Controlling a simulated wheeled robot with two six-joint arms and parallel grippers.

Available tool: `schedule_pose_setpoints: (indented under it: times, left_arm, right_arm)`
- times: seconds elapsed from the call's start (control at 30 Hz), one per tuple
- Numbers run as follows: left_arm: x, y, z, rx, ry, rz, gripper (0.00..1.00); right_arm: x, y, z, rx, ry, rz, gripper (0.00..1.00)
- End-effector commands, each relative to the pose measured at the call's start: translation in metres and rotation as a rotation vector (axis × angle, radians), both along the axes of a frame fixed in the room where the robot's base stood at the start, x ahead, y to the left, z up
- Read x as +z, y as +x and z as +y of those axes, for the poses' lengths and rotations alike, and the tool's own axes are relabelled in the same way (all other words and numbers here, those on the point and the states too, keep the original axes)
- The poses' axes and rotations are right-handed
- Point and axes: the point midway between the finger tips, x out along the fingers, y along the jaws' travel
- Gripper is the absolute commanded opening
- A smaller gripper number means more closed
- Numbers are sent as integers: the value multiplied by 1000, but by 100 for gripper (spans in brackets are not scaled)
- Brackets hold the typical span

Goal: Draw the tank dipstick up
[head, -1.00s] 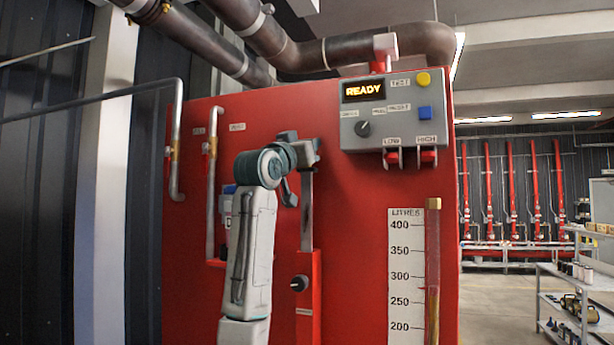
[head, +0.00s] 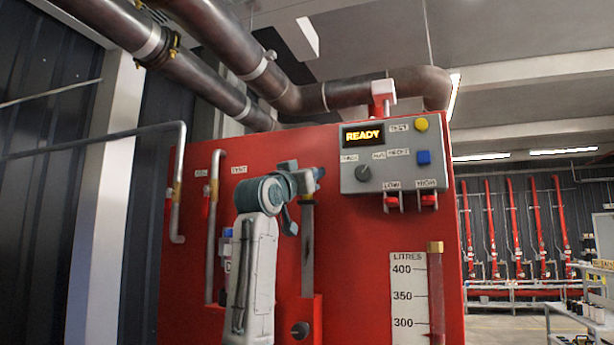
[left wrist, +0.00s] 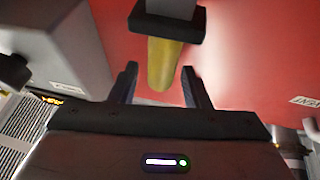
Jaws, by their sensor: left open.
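The tank dipstick shows in the head view as a narrow grey metal strip (head: 307,250) standing upright from a red holder (head: 311,310) on the red panel. My left gripper (head: 314,182) is at its top and hides most of the handle. In the left wrist view, which looks upside down, a yellow grip (left wrist: 163,65) below a black collar (left wrist: 167,22) lies between the two fingers of my left gripper (left wrist: 158,85). The fingers are open, with a gap on each side of the grip. My right gripper is not in view.
A grey control box (head: 395,157) reading READY is at upper right. A litre gauge (head: 409,300) is below it. Metal pipes (head: 215,225) run up the panel left of my arm. A dark knob (head: 300,330) is on the red holder.

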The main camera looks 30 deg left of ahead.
Motion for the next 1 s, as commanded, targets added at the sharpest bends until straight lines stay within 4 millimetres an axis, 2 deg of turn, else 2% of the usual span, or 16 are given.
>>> schedule_pose_setpoints:
  times: [0.13, 0.23, 0.6, 0.8, 1.0]
  left_arm:
    - [-5, -4, 0, 0, 0, 0, 43]
    - [-11, -14, -1, 0, 1, 0, 43]
    - [-37, -75, -6, 0, 1, -3, 43]
    - [-42, -96, -7, 0, 0, -2, 43]
    - [-41, -101, -8, 0, 0, -2, 43]
  right_arm:
    - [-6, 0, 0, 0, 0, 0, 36]
    - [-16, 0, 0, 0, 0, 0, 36]
    - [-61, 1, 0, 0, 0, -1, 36]
    - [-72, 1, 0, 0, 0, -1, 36]
    - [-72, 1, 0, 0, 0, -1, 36]
